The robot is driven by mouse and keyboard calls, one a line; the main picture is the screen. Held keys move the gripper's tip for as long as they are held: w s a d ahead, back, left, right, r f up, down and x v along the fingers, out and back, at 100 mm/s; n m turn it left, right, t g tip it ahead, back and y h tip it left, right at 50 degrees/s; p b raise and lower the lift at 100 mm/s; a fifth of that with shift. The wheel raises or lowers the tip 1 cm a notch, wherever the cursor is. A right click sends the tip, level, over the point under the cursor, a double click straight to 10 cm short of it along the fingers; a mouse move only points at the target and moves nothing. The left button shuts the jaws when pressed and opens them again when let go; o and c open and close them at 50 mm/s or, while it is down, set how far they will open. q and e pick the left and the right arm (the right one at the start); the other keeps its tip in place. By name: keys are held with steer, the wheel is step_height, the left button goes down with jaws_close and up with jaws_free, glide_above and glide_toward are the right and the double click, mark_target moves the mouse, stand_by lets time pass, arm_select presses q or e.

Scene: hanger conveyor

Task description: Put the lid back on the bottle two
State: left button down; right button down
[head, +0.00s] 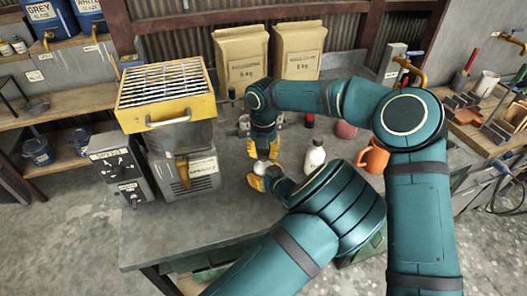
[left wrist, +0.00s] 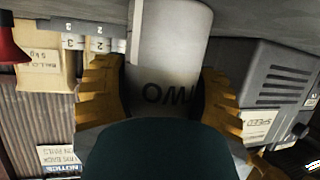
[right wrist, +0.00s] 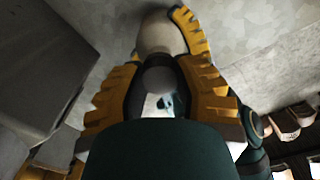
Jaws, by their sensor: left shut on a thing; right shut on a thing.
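Bottle two (left wrist: 172,50) is a pale cylinder marked with upside-down lettering that reads TWO in the left wrist view. My left gripper (head: 262,177) is shut on its body, low over the bench. My right gripper (head: 263,152) reaches down from above and is shut on a dark grey round piece, apparently the lid (right wrist: 160,80). The pale bottle (right wrist: 160,35) also shows just beyond the lid in the right wrist view. I cannot tell whether lid and bottle touch. The bottle's neck is hidden by my grippers.
Another white bottle (head: 314,158) with a dark cap stands to the right. An orange mug (head: 375,156) is further right. A yellow-topped grill unit (head: 165,95) and grey control box (head: 120,168) stand left. Two paper bags (head: 240,55) are at the back. The front of the bench (head: 185,232) is clear.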

steer(key=m, duration=0.2)
steer(key=shift+m, duration=0.4)
steer(key=c, duration=0.8)
jaws_free()
steer(key=shift+r, duration=2.3)
steer(key=shift+o, duration=0.4)
